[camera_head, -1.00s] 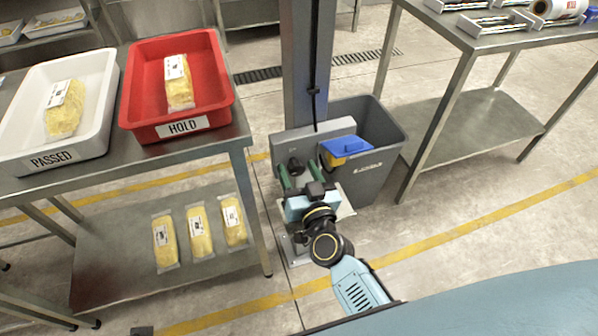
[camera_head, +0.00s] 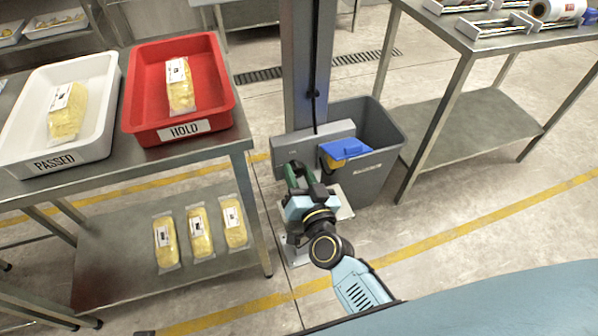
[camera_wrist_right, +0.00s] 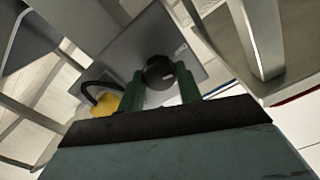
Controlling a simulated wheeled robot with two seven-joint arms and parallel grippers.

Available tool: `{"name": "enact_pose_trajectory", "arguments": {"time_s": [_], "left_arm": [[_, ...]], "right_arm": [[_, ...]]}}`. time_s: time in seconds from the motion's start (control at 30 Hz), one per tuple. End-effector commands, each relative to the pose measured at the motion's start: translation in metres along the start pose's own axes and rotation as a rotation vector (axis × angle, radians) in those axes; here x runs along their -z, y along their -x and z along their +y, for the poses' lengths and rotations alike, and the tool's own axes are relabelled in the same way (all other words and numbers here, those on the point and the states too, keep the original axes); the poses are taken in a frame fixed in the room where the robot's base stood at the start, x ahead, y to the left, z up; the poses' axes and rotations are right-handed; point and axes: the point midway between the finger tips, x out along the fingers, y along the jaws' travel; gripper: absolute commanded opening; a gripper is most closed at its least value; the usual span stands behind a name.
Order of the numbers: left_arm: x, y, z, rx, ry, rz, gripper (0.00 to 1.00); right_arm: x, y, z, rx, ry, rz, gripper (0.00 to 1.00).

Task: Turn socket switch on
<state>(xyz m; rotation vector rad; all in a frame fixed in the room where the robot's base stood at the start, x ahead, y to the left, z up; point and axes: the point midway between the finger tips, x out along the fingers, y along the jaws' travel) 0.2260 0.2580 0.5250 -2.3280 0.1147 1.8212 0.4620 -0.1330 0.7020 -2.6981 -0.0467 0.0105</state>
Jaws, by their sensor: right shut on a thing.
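The socket switch is a grey box (camera_head: 335,137) on the column, with a round black knob (camera_wrist_right: 158,70) on its face. The knob shows in the right wrist view but is mostly hidden behind the fingers in the head view. My right gripper (camera_head: 297,172) is at the box's left part, its green fingers shut on the knob. In the right wrist view (camera_wrist_right: 162,88) one finger lies on each side of the knob. A blue cover (camera_head: 345,149) with a yellow plug (camera_wrist_right: 104,102) sits on the right of the box. My left gripper is not in view.
A grey bin (camera_head: 372,175) stands right behind the box, beside the column (camera_head: 304,60). A steel table (camera_head: 243,143) with white (camera_head: 100,140) and red (camera_head: 228,112) trays is at the left. Another steel table (camera_head: 495,115) is at the right.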

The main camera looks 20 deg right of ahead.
Motion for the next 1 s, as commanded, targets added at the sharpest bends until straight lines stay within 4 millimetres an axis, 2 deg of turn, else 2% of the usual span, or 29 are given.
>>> {"name": "enact_pose_trajectory", "arguments": {"time_s": [0.5,1.0], "left_arm": [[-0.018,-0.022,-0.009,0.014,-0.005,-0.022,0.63],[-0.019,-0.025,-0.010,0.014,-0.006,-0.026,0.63]], "right_arm": [[0.001,0.000,0.001,0.000,-0.488,0.001,0.12],[-0.001,0.000,0.003,0.000,-0.959,0.001,0.12]]}}
